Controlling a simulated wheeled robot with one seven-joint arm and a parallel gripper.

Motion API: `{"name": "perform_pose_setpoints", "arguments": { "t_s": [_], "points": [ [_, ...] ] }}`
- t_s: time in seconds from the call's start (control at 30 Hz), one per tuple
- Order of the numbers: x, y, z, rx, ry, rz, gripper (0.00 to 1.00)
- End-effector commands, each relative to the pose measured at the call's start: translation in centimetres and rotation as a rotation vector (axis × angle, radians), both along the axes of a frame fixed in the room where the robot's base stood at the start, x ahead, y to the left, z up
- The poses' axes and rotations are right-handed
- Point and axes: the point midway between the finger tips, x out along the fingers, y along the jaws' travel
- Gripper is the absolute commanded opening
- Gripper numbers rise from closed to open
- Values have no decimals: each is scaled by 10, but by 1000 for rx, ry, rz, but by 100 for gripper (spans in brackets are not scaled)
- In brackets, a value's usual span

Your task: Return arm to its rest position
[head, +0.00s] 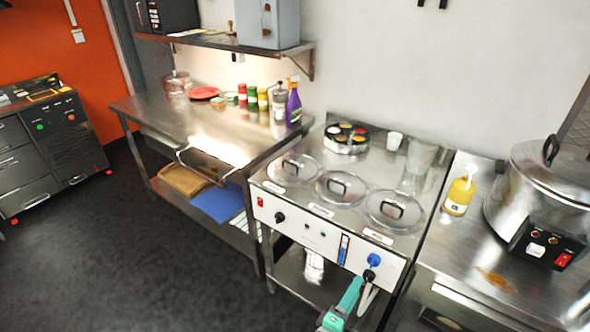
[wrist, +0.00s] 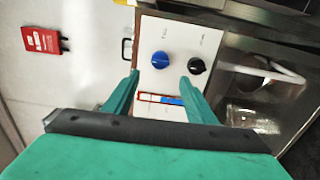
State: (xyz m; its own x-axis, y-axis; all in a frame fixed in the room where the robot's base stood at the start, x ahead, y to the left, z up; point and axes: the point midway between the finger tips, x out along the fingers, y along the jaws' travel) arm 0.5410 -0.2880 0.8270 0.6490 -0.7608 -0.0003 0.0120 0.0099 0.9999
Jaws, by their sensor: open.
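My gripper (head: 356,284) shows teal at the bottom of the head view, low in front of the steel warming counter's white control panel (head: 318,232). In the wrist view, the two teal fingers of my gripper (wrist: 160,80) are spread apart with nothing between their tips. The blue knob (wrist: 160,59) and a black knob (wrist: 196,66) on the panel lie beyond the fingers. The blue knob (head: 374,260) is just above my gripper in the head view. The fingers appear clear of both knobs, but the exact gap cannot be told.
The counter holds several round lids (head: 340,186) and a spice tray (head: 346,137). A large steel pot (head: 545,185) and a yellow bottle (head: 459,192) stand on the right. A steel table (head: 160,115) is on the left. The dark floor (head: 120,255) at left is clear.

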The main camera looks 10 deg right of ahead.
Motion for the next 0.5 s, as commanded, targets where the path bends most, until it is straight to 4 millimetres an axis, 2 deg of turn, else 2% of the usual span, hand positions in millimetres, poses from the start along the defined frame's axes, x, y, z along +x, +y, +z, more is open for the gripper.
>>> {"name": "perform_pose_setpoints", "arguments": {
  "t_s": [0.13,0.23,0.4,0.5],
  "points": [
    [-6,9,-9,29,-1,25,51],
    [-18,28,-26,96,-7,80,51],
    [-56,83,-61,287,-37,218,51],
    [-81,116,-74,410,-63,293,51]
  ]
}}
